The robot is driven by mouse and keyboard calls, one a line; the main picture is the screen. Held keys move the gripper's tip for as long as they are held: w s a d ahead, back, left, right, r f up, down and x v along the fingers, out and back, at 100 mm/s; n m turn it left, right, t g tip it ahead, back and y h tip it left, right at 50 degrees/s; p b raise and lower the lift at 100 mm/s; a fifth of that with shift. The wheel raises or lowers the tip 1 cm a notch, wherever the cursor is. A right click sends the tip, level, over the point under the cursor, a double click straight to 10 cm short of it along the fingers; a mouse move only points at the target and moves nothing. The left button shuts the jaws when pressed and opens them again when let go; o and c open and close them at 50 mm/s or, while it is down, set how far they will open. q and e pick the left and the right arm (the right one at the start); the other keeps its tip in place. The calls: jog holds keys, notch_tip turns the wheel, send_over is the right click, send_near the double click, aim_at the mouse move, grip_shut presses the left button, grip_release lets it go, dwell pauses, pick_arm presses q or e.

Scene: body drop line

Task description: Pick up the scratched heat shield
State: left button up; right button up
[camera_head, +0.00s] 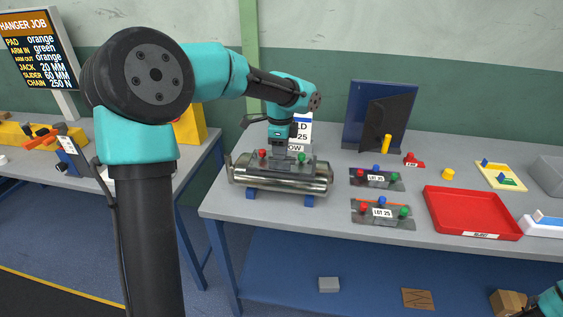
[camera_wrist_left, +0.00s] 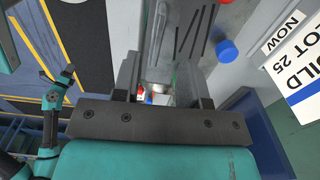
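A silver metal cylinder (camera_head: 262,182) lies across blue supports near the table's front left. On its top I see a grey plate (camera_head: 248,160) with a red knob and a green knob. In the left wrist view a grey metal surface (camera_wrist_left: 212,30) with dark scratch lines shows beside a blue knob. My left gripper (camera_head: 290,150) points down at the top of the cylinder, between the red and green knobs. In the left wrist view its fingers (camera_wrist_left: 158,88) are apart, with a gap between them. Only a teal part of my right arm (camera_head: 553,301) shows at the bottom right corner.
Two dark plates with coloured knobs and labels, one at the back (camera_head: 376,179) and one in front (camera_head: 383,212), lie right of the cylinder. A red tray (camera_head: 432,207) is further right. A dark blue panel (camera_head: 354,112) and a white sign (camera_head: 302,128) stand behind.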

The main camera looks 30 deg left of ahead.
aim_at(279, 161)
pick_arm(q)
jog(key=f, duration=0.5)
jog(key=shift+s+a, duration=0.1)
jog(key=shift+s, duration=0.15)
grip_shut()
dwell(0.4)
